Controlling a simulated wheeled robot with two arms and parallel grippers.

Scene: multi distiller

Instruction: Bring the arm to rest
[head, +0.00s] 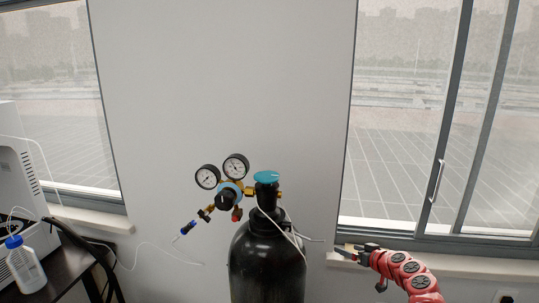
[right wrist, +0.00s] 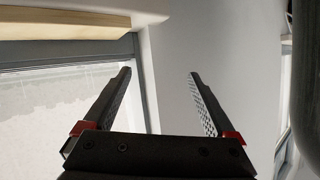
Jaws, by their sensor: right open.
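My right gripper (head: 345,251) is at the lower right of the head view, at the end of my red arm, to the right of the gas cylinder and apart from it. In the right wrist view the gripper (right wrist: 160,75) has its two black fingers spread wide with nothing between them; wall and window lie beyond. My left gripper is in neither view.
A black gas cylinder (head: 266,262) with a teal valve knob (head: 266,177) and a two-gauge regulator (head: 228,192) stands in the middle. A plastic bottle (head: 25,265) and a white machine (head: 18,165) are at the left. Windows and a sill (head: 450,262) are behind my right arm.

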